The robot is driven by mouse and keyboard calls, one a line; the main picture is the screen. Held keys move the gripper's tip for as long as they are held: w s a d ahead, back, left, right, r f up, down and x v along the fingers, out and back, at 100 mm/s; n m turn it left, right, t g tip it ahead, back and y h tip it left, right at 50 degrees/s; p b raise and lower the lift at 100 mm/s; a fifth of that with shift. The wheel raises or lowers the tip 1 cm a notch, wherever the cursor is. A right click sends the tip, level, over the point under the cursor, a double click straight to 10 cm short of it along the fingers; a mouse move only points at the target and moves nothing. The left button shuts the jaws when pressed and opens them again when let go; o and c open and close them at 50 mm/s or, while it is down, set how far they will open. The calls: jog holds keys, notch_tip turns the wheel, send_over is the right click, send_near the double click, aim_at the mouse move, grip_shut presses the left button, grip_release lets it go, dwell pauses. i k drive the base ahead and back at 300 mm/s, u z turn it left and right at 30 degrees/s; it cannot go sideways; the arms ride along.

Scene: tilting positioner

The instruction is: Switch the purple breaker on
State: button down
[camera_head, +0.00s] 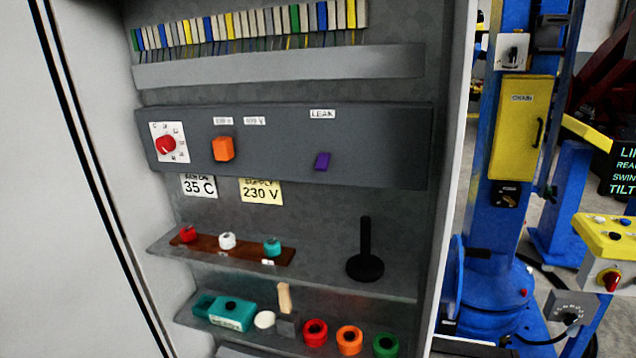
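The purple breaker (322,161) is a small purple lever on the right part of a dark grey panel (275,150) inside an open cabinet. A label reading "LEAK" (322,114) sits above it. The lever looks slightly tilted; I cannot tell from this view whether it is on or off. An orange lever or block (223,149) and a red rotary knob on a white dial (166,146) are on the same panel to the left. My gripper is not in view.
A shelf (330,279) below holds red, white and teal knobs on a brown strip and a black upright post (365,250). A lower shelf holds a teal box (226,311) and several coloured rings. The cabinet's right wall (455,130) stands close beside the panel; blue machinery (490,240) is beyond.

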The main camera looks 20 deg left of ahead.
aim_at(324, 158)
jog(key=z, duration=0.1)
jog(key=i, duration=1)
jog(key=u, duration=0.1)
